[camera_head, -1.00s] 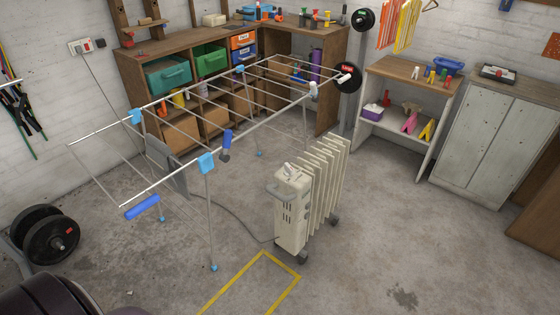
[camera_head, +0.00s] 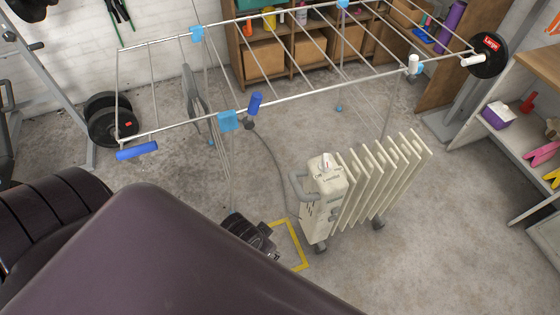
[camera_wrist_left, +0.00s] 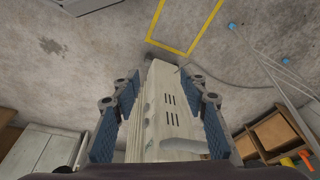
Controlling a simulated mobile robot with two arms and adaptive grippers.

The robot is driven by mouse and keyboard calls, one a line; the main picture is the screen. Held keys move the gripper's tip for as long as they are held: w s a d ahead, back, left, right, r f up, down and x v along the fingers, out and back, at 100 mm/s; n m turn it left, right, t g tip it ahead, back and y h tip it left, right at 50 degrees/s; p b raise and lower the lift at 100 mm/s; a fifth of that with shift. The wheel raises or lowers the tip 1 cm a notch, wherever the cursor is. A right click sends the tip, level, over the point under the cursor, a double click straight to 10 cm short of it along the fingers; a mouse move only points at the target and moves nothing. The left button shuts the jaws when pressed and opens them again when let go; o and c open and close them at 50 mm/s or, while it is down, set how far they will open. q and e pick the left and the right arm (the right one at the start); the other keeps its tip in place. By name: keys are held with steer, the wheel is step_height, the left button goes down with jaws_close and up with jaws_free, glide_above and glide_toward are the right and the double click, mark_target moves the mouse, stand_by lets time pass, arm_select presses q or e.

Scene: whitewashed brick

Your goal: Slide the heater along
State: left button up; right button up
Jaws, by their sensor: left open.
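The heater (camera_head: 378,185) is a cream, finned oil radiator on casters, upright on the concrete floor. Its control end, with a grey handle (camera_head: 297,187), faces left. A yellow outline (camera_head: 300,247) on the floor lies by that end, partly hidden by my arm. My left gripper (camera_head: 262,238) is low, left of the heater's control end and over part of the outline. In the left wrist view its blue-padded fingers (camera_wrist_left: 163,100) are open, with the heater's end panel (camera_wrist_left: 168,105) between them in the picture; I cannot tell whether they touch it. My right gripper is out of view.
A drying rack (camera_head: 290,97) with blue clips stands behind the heater, its legs close by. A grey cord (camera_head: 268,150) runs on the floor from the heater. Open shelving (camera_head: 545,130) stands at right. Floor right of the heater is clear.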

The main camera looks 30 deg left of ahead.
arm_select(q)
steer(key=w+d+r+m+t+h, duration=0.1)
steer(key=w+d+r+m, duration=0.1)
steer(key=w+d+r, duration=0.3)
steer(key=d+r+m+t+h, duration=0.1)
steer(key=d+r+m, duration=0.15)
steer(key=r, duration=0.45)
steer(key=w+d+r+m+h, duration=0.1)
steer(key=w+d+m+h, duration=0.15)
steer(key=d+m, duration=0.3)
steer(key=m, duration=1.4)
glide_toward(292, 179)
steer(key=x, duration=0.3)
steer(key=shift+n+y, duration=0.3)
steer(key=shift+y, duration=0.05)
steer(key=shift+b+x, duration=0.45)
steer(key=shift+x, duration=2.95)
steer(key=shift+d+r, duration=0.1)
steer(key=shift+d, duration=0.1)
